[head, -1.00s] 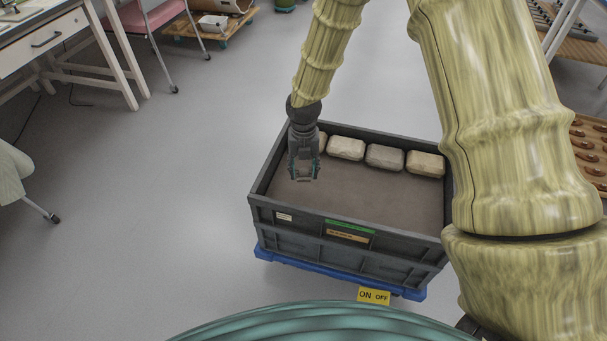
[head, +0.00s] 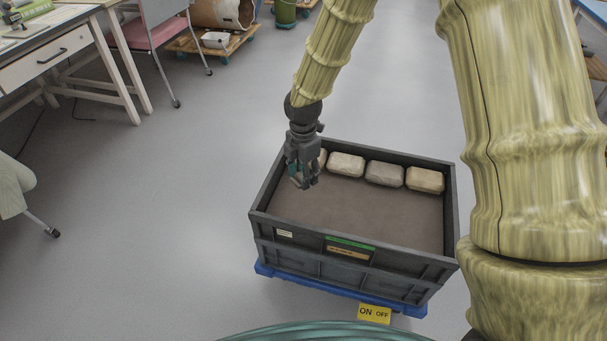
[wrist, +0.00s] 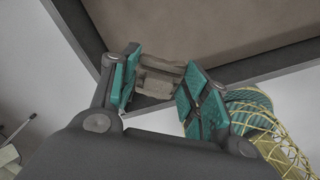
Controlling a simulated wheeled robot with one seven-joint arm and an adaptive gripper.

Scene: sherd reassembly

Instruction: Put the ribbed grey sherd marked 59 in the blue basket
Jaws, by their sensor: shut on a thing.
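My gripper (head: 300,183) hangs over the left part of a dark grey crate in the head view. In the wrist view my gripper (wrist: 156,92) has its teal pads on either side of a small grey-brown piece with ridges (wrist: 158,80), and is shut on it. This looks like the ribbed grey sherd, but no number 59 is readable. In the head view the piece is too small or hidden to make out. No blue basket is in view.
The grey crate (head: 278,228) stands on a blue dolly (head: 330,292). Several pale blocks (head: 384,173) lie along its far wall; its brown floor is otherwise bare. A desk (head: 50,50) and a pink chair (head: 160,32) are at the upper left. Open floor lies left of the crate.

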